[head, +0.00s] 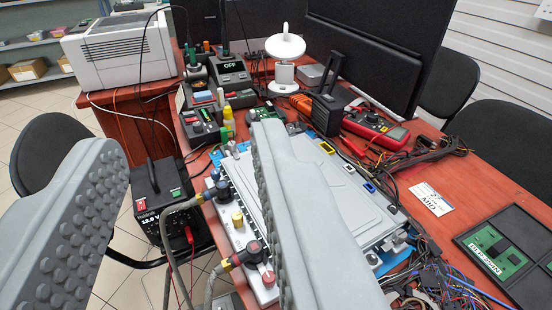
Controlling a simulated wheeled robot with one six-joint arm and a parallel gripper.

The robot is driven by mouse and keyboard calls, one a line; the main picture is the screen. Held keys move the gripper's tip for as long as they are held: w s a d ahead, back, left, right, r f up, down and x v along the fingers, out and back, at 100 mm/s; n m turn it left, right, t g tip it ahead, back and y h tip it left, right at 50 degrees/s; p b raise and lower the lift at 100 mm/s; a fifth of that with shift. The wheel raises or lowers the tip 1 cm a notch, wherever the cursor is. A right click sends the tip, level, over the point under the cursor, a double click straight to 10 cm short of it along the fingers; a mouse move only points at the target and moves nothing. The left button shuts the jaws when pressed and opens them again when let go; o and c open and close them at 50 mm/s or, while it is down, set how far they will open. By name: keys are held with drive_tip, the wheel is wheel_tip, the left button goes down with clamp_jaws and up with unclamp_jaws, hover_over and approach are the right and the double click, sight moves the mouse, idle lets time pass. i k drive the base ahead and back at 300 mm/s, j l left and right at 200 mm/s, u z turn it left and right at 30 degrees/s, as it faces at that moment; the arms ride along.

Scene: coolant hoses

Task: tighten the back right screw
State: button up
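My gripper (182,142) is open and empty, its two grey ridged fingers wide apart in the foreground. The right finger stands in front of a large grey, flat-topped unit (330,185) on the bench and hides part of it. Grey hoses (170,245) run to black connectors on the unit's near left side, one at the upper connector (216,190) and one at the lower connector (247,255). A yellow cap (237,218) sits between them and a red cap (268,275) below. I cannot make out the back right screw.
The red-brown bench (480,180) is crowded. A soldering station (230,72), a red multimeter (376,128) and monitors stand behind the unit. Tangled wires (430,280) lie at the lower right. A black power supply (160,200) stands left of the bench.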

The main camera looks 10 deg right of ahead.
sight(399, 236)
drive_tip(key=z, duration=0.95)
drive_tip(key=k+l+u, duration=0.15)
drive_tip(key=k+l, duration=0.05)
drive_tip(key=k, duration=0.1)
